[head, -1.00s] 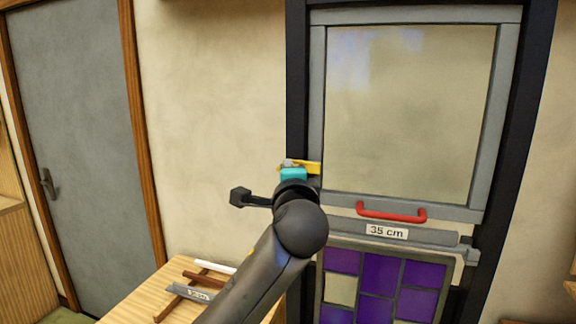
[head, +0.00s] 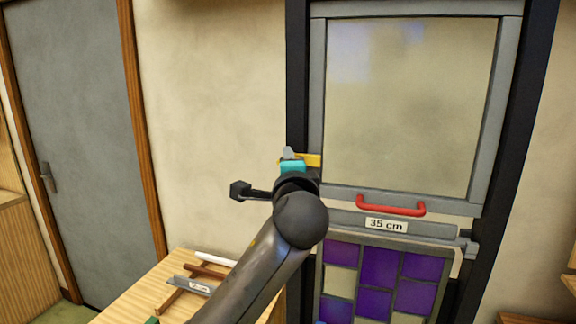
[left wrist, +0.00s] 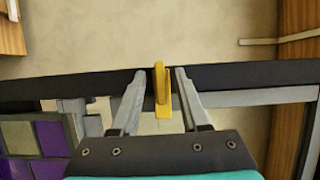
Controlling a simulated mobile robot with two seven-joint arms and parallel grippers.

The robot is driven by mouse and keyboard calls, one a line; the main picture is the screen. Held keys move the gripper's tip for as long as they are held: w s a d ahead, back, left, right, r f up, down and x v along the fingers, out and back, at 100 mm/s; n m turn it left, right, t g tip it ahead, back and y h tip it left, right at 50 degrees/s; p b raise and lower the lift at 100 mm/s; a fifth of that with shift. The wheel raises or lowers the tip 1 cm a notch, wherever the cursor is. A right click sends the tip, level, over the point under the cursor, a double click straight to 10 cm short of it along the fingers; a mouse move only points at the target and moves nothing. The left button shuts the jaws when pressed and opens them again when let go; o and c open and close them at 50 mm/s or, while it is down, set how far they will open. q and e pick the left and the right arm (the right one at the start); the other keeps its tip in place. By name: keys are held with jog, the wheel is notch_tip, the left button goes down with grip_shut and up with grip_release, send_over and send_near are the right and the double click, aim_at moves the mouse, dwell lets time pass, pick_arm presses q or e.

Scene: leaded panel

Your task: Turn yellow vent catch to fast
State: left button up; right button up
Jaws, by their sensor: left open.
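The yellow vent catch (head: 312,160) is on the dark left post of the window frame, below the middle of the pane. It is partly hidden by my left gripper in the head view and looks roughly level there. In the left wrist view the yellow catch (left wrist: 161,92) stands between the two grey fingers of my left gripper (left wrist: 160,76), with a gap on both sides. The left gripper (head: 289,154) is open around the catch, and its teal part covers some of it. My right gripper is in neither view.
A red handle (head: 391,206) is on the sash's lower rail, above a "35 cm" label (head: 386,225). A purple glass panel (head: 380,268) is below. A wooden table (head: 135,299) with several bars stands lower left. The wall left of the frame is bare.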

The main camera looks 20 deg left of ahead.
pick_arm(q)
jog(key=shift+s, duration=0.1)
jog(key=b+v, duration=0.2)
jog(key=v, duration=1.3)
